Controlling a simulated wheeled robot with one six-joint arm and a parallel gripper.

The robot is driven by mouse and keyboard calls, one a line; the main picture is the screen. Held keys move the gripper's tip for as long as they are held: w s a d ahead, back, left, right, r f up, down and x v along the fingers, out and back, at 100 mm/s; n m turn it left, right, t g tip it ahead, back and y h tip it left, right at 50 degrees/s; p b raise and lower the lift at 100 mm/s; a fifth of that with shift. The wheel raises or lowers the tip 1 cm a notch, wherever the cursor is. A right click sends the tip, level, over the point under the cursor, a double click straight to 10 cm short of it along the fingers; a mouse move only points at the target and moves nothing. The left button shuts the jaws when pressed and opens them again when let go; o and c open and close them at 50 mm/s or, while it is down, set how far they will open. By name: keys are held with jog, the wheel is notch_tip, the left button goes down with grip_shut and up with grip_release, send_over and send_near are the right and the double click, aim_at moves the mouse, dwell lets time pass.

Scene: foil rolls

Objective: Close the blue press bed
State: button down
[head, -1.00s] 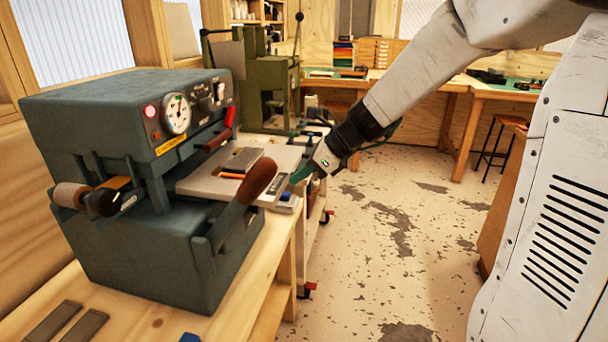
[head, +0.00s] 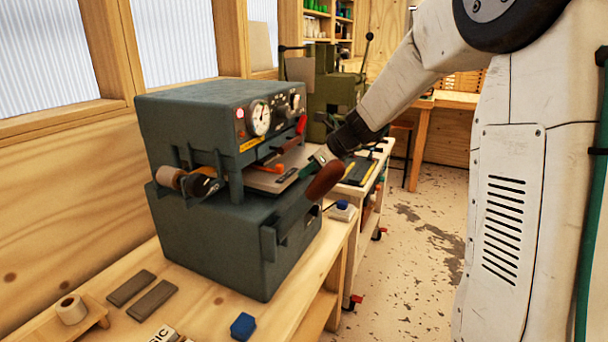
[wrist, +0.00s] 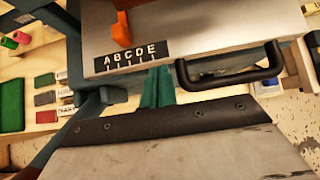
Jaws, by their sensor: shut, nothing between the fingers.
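The blue press (head: 190,125) is a blue-grey machine with a dial gauge on a wooden bench. Its pale grey bed (head: 262,182) sticks partly out of the front, towards the right. In the wrist view the bed (wrist: 200,28) has a black ABCDE strip (wrist: 130,58) and a black bar handle (wrist: 232,78) on its front side. My gripper (head: 310,167) is at the bed's outer edge. In the wrist view my green fingers (wrist: 157,78) are shut and empty, at the front edge just below the strip, left of the handle. Whether they touch cannot be told for certain.
A brown-gripped lever (head: 325,180) rises close in front of my gripper. An orange piece (wrist: 120,25) is over the bed. A green press (head: 335,95) stands behind.

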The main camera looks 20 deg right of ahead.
jog(key=s+d+r, duration=0.6)
jog(key=s+r, duration=0.1)
jog(key=s, duration=0.3)
jog(key=w+a+r+x, duration=0.1)
jog(key=w+r+x, duration=0.1)
jog(key=x, duration=1.1)
jog(key=shift+a, duration=0.15)
